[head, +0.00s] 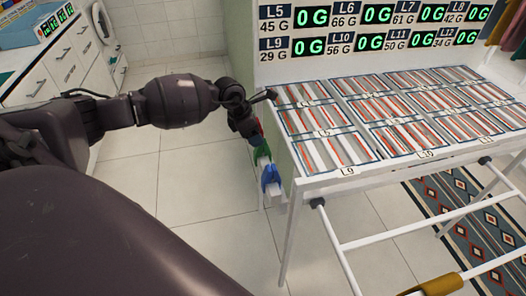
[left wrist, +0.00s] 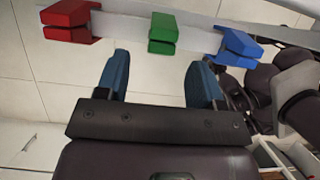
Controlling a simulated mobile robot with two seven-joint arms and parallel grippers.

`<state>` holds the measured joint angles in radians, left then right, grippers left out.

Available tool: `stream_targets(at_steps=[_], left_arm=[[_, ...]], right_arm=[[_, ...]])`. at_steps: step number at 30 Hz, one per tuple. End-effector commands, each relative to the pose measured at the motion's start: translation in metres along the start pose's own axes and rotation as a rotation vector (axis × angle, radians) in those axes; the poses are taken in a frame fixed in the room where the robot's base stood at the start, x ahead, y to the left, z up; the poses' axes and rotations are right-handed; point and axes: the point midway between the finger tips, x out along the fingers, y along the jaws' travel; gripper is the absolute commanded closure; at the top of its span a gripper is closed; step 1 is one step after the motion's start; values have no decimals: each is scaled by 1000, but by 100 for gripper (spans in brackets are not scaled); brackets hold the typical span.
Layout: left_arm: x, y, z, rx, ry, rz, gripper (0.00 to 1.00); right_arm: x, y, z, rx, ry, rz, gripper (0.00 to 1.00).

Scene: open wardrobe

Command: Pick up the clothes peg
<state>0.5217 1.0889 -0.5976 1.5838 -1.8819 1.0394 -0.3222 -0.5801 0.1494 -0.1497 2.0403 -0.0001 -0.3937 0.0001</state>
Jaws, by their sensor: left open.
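Three clothes pegs are clipped in a row on a white bar at the side of the white table. In the left wrist view a red peg (left wrist: 68,20) is at the upper left, a green peg (left wrist: 162,33) in the middle and a blue peg (left wrist: 238,47) at the right. In the head view the green peg (head: 262,154) and blue peg (head: 270,178) show below my left gripper (head: 247,118); the red one is not clearly seen. My left gripper (left wrist: 160,75) is open and empty, its blue-tipped fingers apart, with the green peg ahead between them. My right gripper is not in view.
The white table (head: 322,186) with labelled compartments of striped slats stands just right of the pegs. Tiled floor (head: 200,180) is clear to the left, before white drawers (head: 62,62).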

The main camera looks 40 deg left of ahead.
Motion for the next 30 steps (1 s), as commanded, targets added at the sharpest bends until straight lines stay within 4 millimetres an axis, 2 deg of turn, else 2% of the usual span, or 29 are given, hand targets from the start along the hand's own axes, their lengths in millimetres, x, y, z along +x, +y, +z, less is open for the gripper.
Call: stream_targets(at_steps=[8, 16, 24, 26, 30], left_arm=[[19, -2, 2, -1, -1, -2, 38], [55, -3, 4, -2, 1, -3, 38], [58, -2, 4, 0, -1, 1, 38], [58, -3, 4, 0, -1, 0, 46], [58, -3, 4, -1, -1, 0, 67]], right_arm=[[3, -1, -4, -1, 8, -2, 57], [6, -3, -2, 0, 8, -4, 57], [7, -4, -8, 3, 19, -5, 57], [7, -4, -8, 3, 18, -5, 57], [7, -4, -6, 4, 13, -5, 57]])
